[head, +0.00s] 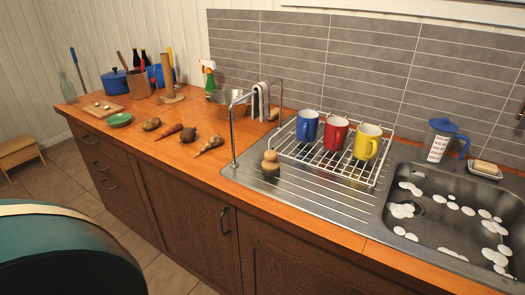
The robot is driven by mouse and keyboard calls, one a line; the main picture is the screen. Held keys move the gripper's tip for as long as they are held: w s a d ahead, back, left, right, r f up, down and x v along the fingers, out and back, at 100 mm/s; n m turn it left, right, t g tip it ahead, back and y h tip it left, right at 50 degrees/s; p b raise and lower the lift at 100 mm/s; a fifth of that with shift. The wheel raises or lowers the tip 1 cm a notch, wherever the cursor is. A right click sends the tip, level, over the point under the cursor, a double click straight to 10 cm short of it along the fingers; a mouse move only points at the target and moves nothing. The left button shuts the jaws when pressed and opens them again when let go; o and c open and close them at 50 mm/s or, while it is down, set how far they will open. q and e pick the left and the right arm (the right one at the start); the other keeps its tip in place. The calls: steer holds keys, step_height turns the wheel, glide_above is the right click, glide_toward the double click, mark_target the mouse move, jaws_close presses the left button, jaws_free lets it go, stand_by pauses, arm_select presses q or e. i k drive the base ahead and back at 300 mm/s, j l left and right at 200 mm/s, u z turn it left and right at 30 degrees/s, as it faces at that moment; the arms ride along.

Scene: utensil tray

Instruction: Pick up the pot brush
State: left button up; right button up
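The pot brush (270,163) stands upright on the ribbed steel drainboard. It has a round wooden knob on top and a dark bristle end below. It is just left of the white wire dish rack and near the counter's front edge. Nothing covers it. Neither of my grippers shows in the head view.
The dish rack (318,159) holds blue, red and yellow mugs. A metal towel stand (233,130) rises behind and left of the brush. The sink (455,240) with foam is at right. Vegetables (188,134) lie on the wooden counter (150,152). The drainboard in front of the rack is clear.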

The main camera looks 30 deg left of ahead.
mark_target(271, 164)
steer(key=u, duration=1.05)
steer(key=z, duration=1.9)
steer(key=u, duration=1.9)
